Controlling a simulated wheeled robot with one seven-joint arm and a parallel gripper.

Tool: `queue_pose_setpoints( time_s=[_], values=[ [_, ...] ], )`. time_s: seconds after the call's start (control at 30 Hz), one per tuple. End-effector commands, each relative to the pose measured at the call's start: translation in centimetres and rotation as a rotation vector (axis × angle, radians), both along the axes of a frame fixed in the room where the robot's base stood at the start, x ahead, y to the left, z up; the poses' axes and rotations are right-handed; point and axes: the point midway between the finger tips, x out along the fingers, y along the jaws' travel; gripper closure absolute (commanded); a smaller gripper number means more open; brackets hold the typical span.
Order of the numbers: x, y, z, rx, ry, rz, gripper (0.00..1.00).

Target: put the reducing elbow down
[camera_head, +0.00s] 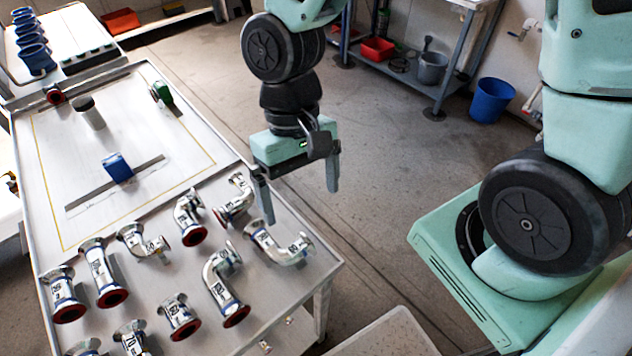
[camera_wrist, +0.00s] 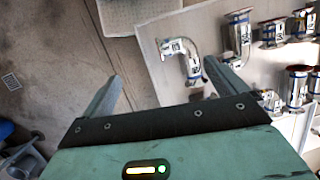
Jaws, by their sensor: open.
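Several metal elbow fittings with number labels lie on the steel table (camera_head: 262,330); I cannot tell for certain which is the reducing elbow. The one nearest my gripper (camera_head: 300,204) is a bent silver elbow (camera_head: 278,243) near the table's right edge. It also shows in the wrist view (camera_wrist: 183,56), beside the right finger. My gripper is open and empty, fingers pointing down, around the table's right edge. In the wrist view the gap between the fingers (camera_wrist: 162,72) holds nothing.
Other fittings, many with red ends, crowd the table's near half, such as an elbow (camera_head: 222,285). A white panel (camera_head: 70,140) with a blue block (camera_head: 117,167) and a grey cylinder (camera_head: 90,113) lies behind. Open floor is right; a blue bucket (camera_head: 491,100) stands far off.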

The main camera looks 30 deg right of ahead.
Motion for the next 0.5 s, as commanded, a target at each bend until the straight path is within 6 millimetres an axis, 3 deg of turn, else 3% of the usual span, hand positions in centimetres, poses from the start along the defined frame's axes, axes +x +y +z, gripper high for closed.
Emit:
queue_pose_setpoints(
  time_s=[0.2, 0.37, 0.5],
  values=[
    [-3.4, 0.5, 4.8, 0.009, -0.216, 0.338, 0.03],
    [-4.9, 0.6, 6.7, 0.033, -0.298, 0.476, 0.03],
    [-5.4, 0.6, 7.2, 0.043, -0.324, 0.521, 0.36]
  ],
)
